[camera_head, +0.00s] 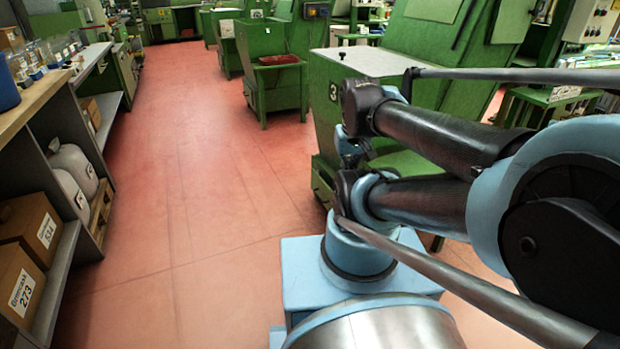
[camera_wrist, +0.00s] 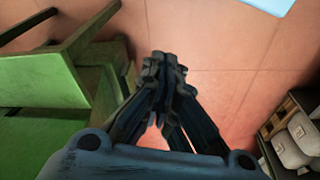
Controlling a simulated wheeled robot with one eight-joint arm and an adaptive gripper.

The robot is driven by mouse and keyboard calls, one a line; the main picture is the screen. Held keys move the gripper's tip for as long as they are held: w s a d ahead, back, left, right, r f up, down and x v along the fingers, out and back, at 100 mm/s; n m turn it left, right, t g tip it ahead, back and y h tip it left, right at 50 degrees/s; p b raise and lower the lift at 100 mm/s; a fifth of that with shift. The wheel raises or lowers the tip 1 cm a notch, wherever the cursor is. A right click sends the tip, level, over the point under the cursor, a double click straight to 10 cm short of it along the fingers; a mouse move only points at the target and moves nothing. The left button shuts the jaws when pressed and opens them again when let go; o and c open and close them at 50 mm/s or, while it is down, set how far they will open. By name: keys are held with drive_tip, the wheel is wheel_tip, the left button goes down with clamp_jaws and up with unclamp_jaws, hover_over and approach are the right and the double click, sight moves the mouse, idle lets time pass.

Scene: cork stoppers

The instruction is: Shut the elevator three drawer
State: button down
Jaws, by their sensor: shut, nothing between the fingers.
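The green elevator marked 3 (camera_head: 327,128) stands right of centre in the head view, with a pale flat top. My arm crosses in front of it and hides much of its lower front, so the drawer's position is unclear there. In the wrist view, green panels (camera_wrist: 40,78) with a dark recess beside them fill the left side. I cannot tell which of these is the drawer. My gripper (camera_wrist: 162,62) is shut and empty, to the right of the green panels and over the red floor. I see no clear contact.
A shelf unit (camera_head: 75,205) with boxes and pale sacks (camera_head: 73,165) lines the left. It shows at lower right in the wrist view (camera_wrist: 267,150). Another green machine (camera_head: 275,85) stands farther back. The red floor (camera_head: 190,170) between is clear.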

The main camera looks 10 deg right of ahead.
drive_tip(key=w+r+n+h, duration=0.1)
drive_tip(key=w+r+n, duration=0.25)
drive_tip(key=w, duration=0.55)
drive_tip(key=w+r+n, duration=0.2)
drive_tip(key=w+r, duration=0.2)
drive_tip(key=w, duration=0.4)
drive_tip(key=w+a+f+n+h, duration=0.15)
drive_tip(key=w+f+n, duration=0.3)
drive_tip(key=w, duration=0.95)
drive_tip(key=w+a+f+n, duration=0.25)
drive_tip(key=w+f, duration=0.35)
drive_tip(key=w, duration=0.9)
drive_tip(key=w+a+f+n+h, duration=0.1)
drive_tip(key=w+a+f+n, duration=0.3)
drive_tip(key=f, duration=0.6)
drive_tip(key=w+f+n, duration=0.2)
drive_tip(key=w+f, duration=0.4)
drive_tip(key=f, duration=0.5)
drive_tip(key=w+a+f+n+h, duration=0.1)
drive_tip(key=w+a+f+n, duration=0.3)
drive_tip(key=f, duration=0.6)
drive_tip(key=w+d+f+m, duration=0.1)
drive_tip(key=w+d+f, duration=0.2)
drive_tip(key=d+f, duration=0.6)
drive_tip(key=shift+w+d+f+g, duration=0.25)
drive_tip(key=shift+f+g, duration=0.15)
drive_tip(key=shift+f, duration=0.35)
